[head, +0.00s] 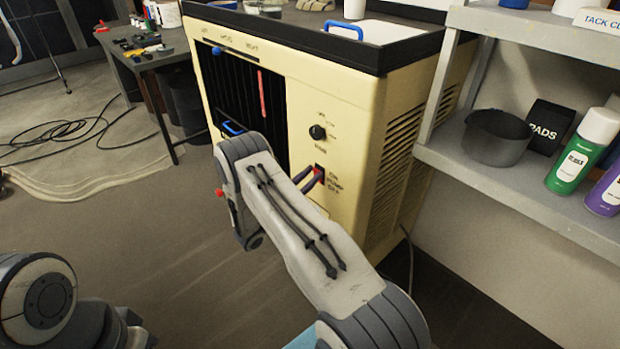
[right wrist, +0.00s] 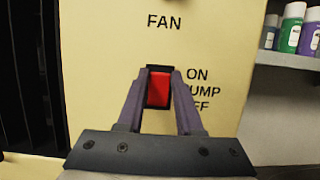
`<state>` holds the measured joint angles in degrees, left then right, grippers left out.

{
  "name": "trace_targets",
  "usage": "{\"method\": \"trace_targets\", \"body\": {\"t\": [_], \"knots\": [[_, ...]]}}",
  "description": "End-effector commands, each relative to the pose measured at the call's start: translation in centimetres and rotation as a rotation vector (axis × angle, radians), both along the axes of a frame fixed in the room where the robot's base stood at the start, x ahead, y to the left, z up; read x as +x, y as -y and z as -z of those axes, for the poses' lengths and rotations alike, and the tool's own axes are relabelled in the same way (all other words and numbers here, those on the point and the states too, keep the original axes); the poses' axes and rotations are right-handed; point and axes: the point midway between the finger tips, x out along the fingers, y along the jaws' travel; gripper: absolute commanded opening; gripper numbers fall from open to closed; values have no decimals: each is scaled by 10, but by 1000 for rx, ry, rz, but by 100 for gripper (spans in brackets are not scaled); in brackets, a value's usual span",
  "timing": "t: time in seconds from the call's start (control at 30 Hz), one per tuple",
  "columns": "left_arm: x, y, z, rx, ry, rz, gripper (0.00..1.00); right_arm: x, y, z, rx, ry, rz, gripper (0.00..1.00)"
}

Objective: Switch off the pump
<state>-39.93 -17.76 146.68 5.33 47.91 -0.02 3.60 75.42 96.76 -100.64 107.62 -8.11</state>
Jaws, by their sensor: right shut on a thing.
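The pump switch is a red rocker (right wrist: 158,88) in a black frame on the cream panel of a cooler-like cabinet (head: 345,95). Beside it are the words ON, PUMP and OFF from top to bottom, partly covered by a finger. My right gripper (head: 317,174) is at the switch in the head view. In the right wrist view its two purple fingers (right wrist: 158,72) are on either side of the red rocker, shut on it. Which way the rocker is tipped is hard to tell. My left arm shows at the lower left, its gripper out of sight.
A black knob (head: 317,132) sits above the switch, and a dark slatted grille (head: 240,100) is to its left. A grey shelf (head: 530,195) with a dark pot (head: 496,138) and spray cans stands close on the right. Cables (head: 65,130) lie on the floor at left.

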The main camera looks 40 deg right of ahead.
Motion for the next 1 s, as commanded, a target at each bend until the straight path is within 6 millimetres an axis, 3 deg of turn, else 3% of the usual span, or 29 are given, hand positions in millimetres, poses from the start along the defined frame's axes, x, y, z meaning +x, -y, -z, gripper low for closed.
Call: {"method": "trace_targets", "body": {"t": [0.03,0.07,0.1,0.13,0.53,1.0], "knots": [[0,0,0,0,0,0,50,0,0,0,0,-1,-1,0],[0,0,0,0,0,0,50,0,0,0,0,-1,-1,46],[0,0,0,0,0,0,50,0,0,0,0,-1,-1,62],[0,0,0,0,0,0,50,0,0,0,0,-1,-1,65],[0,0,0,0,0,0,50,0,-8,3,1,-2,-2,65],[0,0,1,0,0,0,50,-6,-86,30,1,0,-4,65]]}}
